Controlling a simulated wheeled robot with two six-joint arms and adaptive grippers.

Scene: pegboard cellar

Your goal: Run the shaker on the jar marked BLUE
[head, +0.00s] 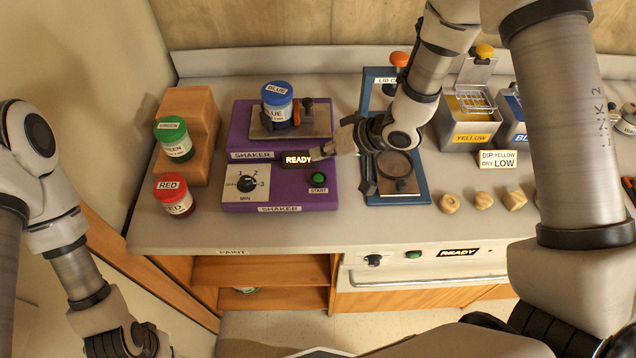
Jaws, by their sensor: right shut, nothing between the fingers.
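The jar marked BLUE (277,104) stands upright on the metal plate of the purple shaker (240,143), beside a dark clamp with an orange part. The shaker's front has a dial (246,184) marked MIN, a green start button (318,179) and a display (298,159) reading READY. My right gripper (335,150) is shut and empty, just right of the display and above the start button. My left gripper (130,345) is low at the bottom left, away from the counter; its fingers are not clear.
A green jar (173,139) and a red jar (173,195) stand by a wooden stepped block (200,125) at left. A blue-framed lid press (415,188) is right of the shaker. Yellow (470,132) and blue dip tanks and several wooden knobs (449,203) lie further right.

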